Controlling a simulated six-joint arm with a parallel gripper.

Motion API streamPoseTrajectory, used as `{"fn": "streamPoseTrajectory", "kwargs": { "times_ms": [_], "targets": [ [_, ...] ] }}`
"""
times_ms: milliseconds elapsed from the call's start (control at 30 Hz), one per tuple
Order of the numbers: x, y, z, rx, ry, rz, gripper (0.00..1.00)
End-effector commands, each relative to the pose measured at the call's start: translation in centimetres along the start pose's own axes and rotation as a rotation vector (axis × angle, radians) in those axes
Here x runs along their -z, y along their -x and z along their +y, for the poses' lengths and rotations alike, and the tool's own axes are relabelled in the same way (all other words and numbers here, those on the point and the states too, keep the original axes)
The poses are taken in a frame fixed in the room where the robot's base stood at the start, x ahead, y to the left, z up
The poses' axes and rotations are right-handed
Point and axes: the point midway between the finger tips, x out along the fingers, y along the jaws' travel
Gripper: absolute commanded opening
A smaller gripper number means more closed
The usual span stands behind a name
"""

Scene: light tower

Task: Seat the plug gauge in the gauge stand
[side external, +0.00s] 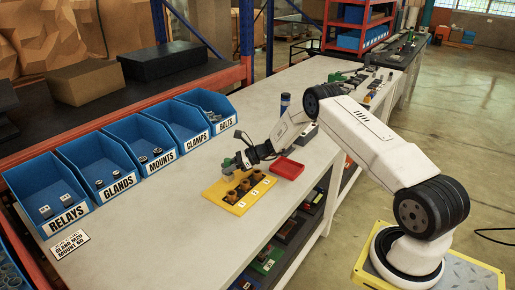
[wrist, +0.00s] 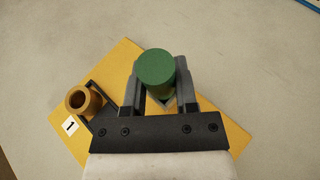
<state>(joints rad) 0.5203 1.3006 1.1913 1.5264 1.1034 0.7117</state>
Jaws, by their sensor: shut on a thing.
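A green cylinder, which I take to be the plug gauge (wrist: 155,68), sits between my gripper's fingers (wrist: 158,88) in the wrist view, and they are shut on it. In the side view the green plug gauge (side external: 227,163) shows small at the end of my gripper (side external: 240,160), above the far left part of a yellow plate, which looks like the gauge stand (side external: 225,203). The stand carries several brown round sockets in a row. One brass-coloured socket (wrist: 82,100) beside label 1 shows left of my gripper. The plug's lower end and what lies directly under it are hidden.
A red tray (side external: 287,169) lies just right of the yellow plate. A dark blue cylinder (side external: 285,103) stands farther back. Blue labelled bins (side external: 102,168) line the left side of the bench. The grey bench top (side external: 150,215) between bins and plate is clear.

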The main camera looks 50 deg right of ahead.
Motion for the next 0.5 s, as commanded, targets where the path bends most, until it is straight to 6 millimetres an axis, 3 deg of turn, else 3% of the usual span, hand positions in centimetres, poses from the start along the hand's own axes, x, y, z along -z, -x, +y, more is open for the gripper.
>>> {"fn": "streamPoseTrajectory", "kwargs": {
  "times_ms": [400, 433, 500],
  "targets": [
    [0.32, -0.13, 0.0, 0.0, 0.0, 0.0, 0.0],
    [0.3, -0.11, 0.01, 0.0, -0.001, 0.0, 0.46],
    [0.29, -0.11, 0.01, 0.0, 0.0, 0.0, 0.68]
  ]
}}
